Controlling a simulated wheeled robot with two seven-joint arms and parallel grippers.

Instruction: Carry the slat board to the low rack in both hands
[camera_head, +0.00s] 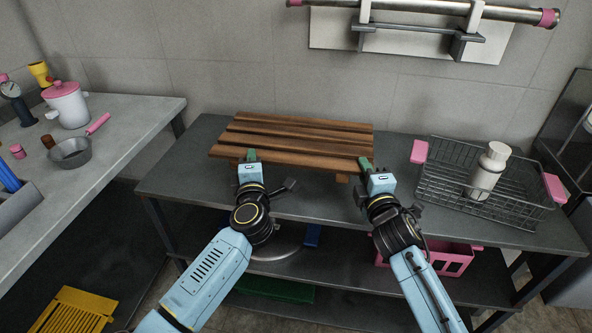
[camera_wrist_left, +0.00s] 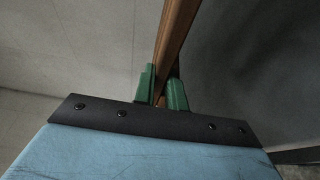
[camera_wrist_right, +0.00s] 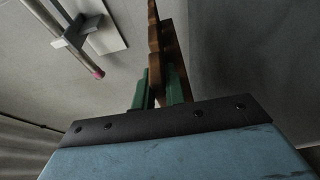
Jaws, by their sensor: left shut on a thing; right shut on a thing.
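The brown wooden slat board (camera_head: 300,141) lies level over the grey rack's top shelf in the head view, its long side facing me. I cannot tell whether it rests on the shelf or is just above it. My left gripper (camera_head: 250,158) is shut on the near edge of the board towards its left end. My right gripper (camera_head: 366,164) is shut on the near edge at the right end. In the left wrist view the board (camera_wrist_left: 178,35) stands between the green fingers (camera_wrist_left: 161,88). In the right wrist view the board (camera_wrist_right: 168,50) is between the fingers (camera_wrist_right: 157,90).
A wire basket (camera_head: 450,200) holding a white bottle (camera_head: 488,170) stands to the right on the grey rack (camera_head: 190,178). A pink crate (camera_head: 455,262) is on its lower shelf. A counter (camera_head: 140,113) with a pink pot (camera_head: 66,105) and a grey pan (camera_head: 70,153) is at left.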

